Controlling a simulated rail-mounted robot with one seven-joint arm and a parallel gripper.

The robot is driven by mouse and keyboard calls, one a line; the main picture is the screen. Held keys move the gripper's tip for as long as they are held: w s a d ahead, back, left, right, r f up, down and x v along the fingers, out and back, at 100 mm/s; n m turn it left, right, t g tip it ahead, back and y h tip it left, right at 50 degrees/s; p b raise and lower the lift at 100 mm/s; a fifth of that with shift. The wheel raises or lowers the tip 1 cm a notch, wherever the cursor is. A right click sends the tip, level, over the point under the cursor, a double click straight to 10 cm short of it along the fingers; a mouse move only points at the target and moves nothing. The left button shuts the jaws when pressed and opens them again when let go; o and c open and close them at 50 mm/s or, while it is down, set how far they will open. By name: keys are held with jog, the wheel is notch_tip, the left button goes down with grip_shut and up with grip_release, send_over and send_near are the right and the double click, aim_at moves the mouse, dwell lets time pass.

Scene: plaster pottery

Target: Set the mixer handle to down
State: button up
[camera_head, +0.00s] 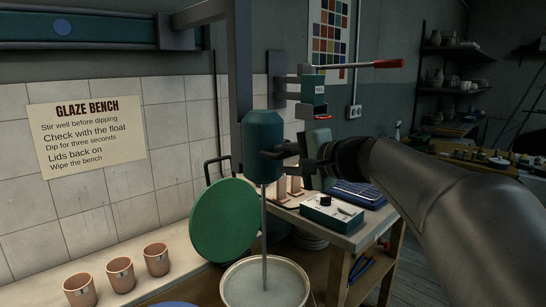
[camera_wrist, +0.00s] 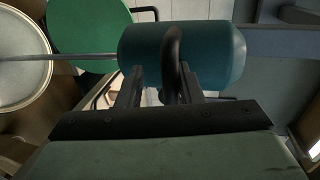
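The mixer has a teal cylindrical body (camera_head: 263,140) hanging from a grey vertical post. Its thin shaft (camera_head: 264,235) runs down into the opening of a pale bucket (camera_head: 228,290). A dark loop handle (camera_head: 280,152) sticks out from the body's right side. My gripper (camera_head: 305,165) is at this handle. In the wrist view, the handle (camera_wrist: 173,62) sits between my two fingers (camera_wrist: 160,88), with a visible gap beside the left finger and the right finger close to it. Whether a finger touches the handle is unclear.
A green round lid (camera_head: 222,220) leans behind the bucket. Several terracotta cups (camera_head: 120,274) stand at the left on the bench. A small control box (camera_head: 331,212) is on a side table at right. A red-tipped lever (camera_head: 388,64) sticks out above my arm.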

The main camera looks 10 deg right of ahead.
jog(key=shift+s+r, duration=0.1)
jog(key=shift+r, duration=0.1)
jog(key=shift+s+d+r, duration=0.1)
jog(key=shift+s+d, duration=0.05)
jog(key=shift+s, duration=0.1)
jog(key=v, duration=1.1)
jog(key=shift+s+d, duration=0.1)
jog(key=s+a+f+n+g+h+p, duration=0.2)
jog(key=s+a+f+n+g+p, duration=0.15)
jog(key=f+p, duration=0.25)
jog(key=s+a+f+n+g+h+p, duration=0.1)
jog(key=s+a+f+n+g+p, duration=0.1)
jog(key=s+a+f+g+p, duration=0.4)
jog(key=s+d+f+n+g+h+p, duration=0.2)
jog(key=s+f+n+h+p, duration=0.3)
jog(key=s, duration=0.4)
notch_tip(320, 180, down, 3)
jog(key=shift+s+d+r+n+g+p, duration=0.2)
jog(key=shift+s+d+n+g+p, duration=0.1)
jog(key=shift+n+g+p, duration=0.25)
